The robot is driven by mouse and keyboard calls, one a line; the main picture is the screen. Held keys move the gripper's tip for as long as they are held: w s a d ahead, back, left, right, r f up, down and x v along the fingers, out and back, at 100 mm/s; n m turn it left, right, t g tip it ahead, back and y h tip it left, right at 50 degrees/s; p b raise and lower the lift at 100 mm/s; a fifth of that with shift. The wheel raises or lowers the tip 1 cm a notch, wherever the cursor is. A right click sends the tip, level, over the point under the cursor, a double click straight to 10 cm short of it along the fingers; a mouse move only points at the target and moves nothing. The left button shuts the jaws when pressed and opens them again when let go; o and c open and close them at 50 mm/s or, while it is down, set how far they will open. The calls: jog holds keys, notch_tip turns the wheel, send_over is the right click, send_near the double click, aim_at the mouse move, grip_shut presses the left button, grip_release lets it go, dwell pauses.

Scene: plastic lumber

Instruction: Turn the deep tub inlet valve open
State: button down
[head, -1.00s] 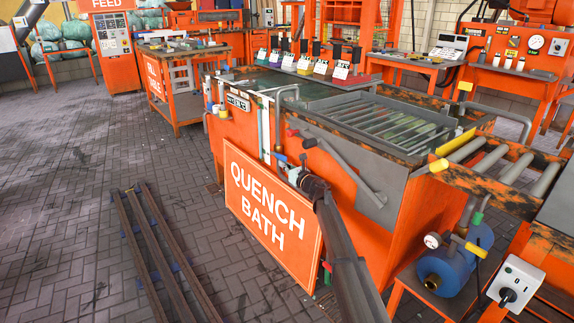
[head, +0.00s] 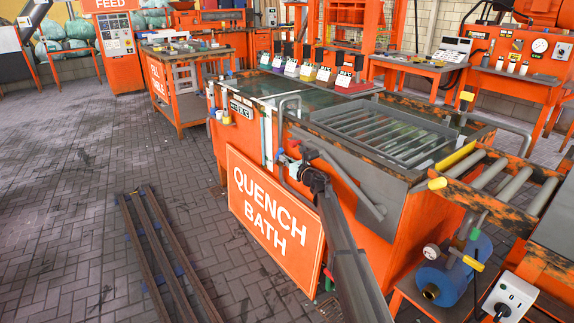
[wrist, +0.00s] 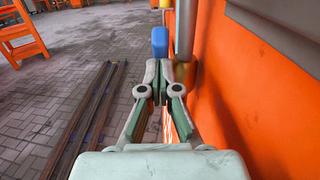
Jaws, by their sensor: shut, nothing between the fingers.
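The orange quench bath (head: 375,215) stands at the middle of the head view, with pipes on its near left side. In the wrist view a blue handle-like piece (wrist: 160,40) stands just beyond my fingertips, beside a metal pipe (wrist: 184,30). It may belong to the inlet valve; no label is readable. A small blue piece (head: 281,158) also shows by the pipes in the head view. My gripper (wrist: 164,72) is shut and empty, its tips close below the blue piece; I cannot tell whether they touch. In the head view my arm partly hides this spot.
The orange bath wall (wrist: 255,90) runs close along the right in the wrist view. A "QUENCH BATH" sign (head: 272,205) leans on the bath's front. Long dark bars (head: 165,255) lie on the floor to the left. The paved floor (head: 70,200) beyond them is clear.

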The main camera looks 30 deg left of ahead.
aim_at(282, 152)
jog(key=shift+w+a+r+p, duration=0.15)
jog(key=shift+w+a+r, duration=0.1)
jog(key=shift+a+r, duration=0.3)
jog(key=shift+w+a+r+p, duration=0.15)
jog(key=shift+w+a+r, duration=0.15)
jog(key=shift+r, duration=0.35)
jog(key=shift+w+a+r, duration=0.35)
jog(key=shift+a+r, duration=0.25)
jog(key=shift+a, duration=0.25)
